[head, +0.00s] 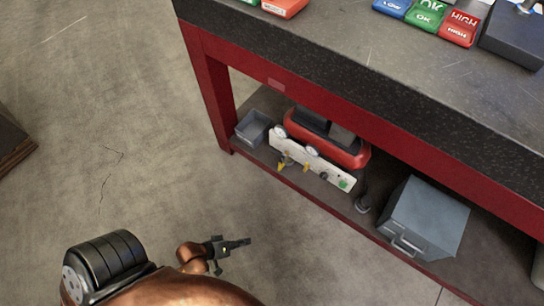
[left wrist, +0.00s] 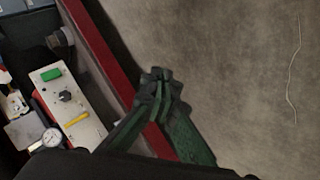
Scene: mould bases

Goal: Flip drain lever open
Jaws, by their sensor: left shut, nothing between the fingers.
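A red machine (head: 342,153) with a white panel (head: 330,179) stands on the lower shelf of the bench. Small yellow parts show on the panel; one yellow lever (head: 306,167) is near its middle. In the left wrist view a yellow lever (left wrist: 76,119) lies slanted across the white panel (left wrist: 88,130), between a black knob and a round gauge. I cannot tell which yellow part is the drain lever. My left gripper (head: 247,242) is shut and empty, in front of the shelf and apart from the panel. Its closed fingers (left wrist: 160,84) show in the left wrist view.
The red shelf edge (head: 323,207) lies between my left gripper and the machine. A grey bin (head: 253,128) stands left of the machine, a grey-blue metal box (head: 424,217) to its right. The bench top (head: 340,40) overhangs. Open floor surrounds the gripper.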

